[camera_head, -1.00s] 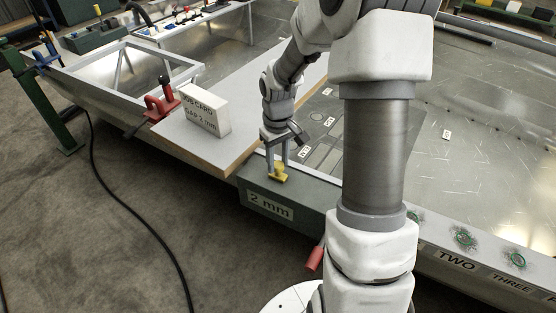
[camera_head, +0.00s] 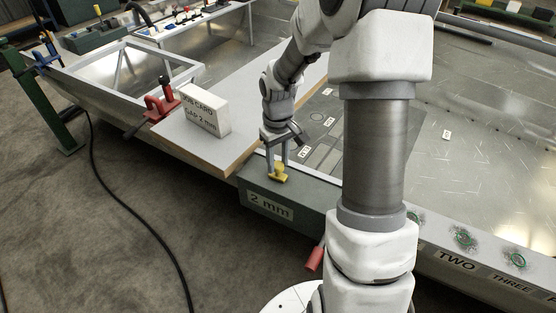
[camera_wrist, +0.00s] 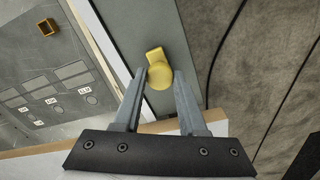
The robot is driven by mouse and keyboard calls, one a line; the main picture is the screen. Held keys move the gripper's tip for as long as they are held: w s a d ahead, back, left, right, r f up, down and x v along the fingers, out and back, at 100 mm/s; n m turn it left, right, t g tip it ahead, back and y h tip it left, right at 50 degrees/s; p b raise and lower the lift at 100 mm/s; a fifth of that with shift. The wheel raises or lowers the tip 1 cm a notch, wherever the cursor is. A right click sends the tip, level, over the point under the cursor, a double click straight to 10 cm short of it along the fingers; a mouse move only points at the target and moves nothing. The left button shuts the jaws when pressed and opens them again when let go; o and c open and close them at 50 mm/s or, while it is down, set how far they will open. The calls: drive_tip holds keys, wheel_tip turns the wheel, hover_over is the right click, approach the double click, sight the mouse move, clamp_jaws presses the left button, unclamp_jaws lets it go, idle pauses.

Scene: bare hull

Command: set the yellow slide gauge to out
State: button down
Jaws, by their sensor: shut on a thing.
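The yellow slide gauge (camera_head: 279,176) sits on top of the grey block marked "2 mm" (camera_head: 262,195). In the wrist view the gauge (camera_wrist: 156,56) shows as a round knob with a short tab towards the top of the picture. My gripper (camera_head: 277,168) points down over the block with its fingers at the knob. In the wrist view my gripper (camera_wrist: 160,78) has one finger on each side of the knob, shut on it. The finger contact is partly hidden from the head camera.
A white job card reading "GAP 2 mm" (camera_head: 203,110) stands on a light board (camera_head: 235,140) left of my gripper. A red clamp (camera_head: 160,102) grips the board's edge. A red handle (camera_head: 315,258) hangs below the rail.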

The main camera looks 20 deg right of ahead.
idle(0.4)
drive_tip(key=p, duration=0.2)
hover_over(258, 169)
drive_tip(key=shift+r, duration=0.1)
drive_tip(key=shift+c, duration=2.4)
unclamp_jaws()
wheel_tip(258, 169, up, 17)
drive_tip(key=p, duration=0.5)
drive_tip(key=shift+r, duration=0.15)
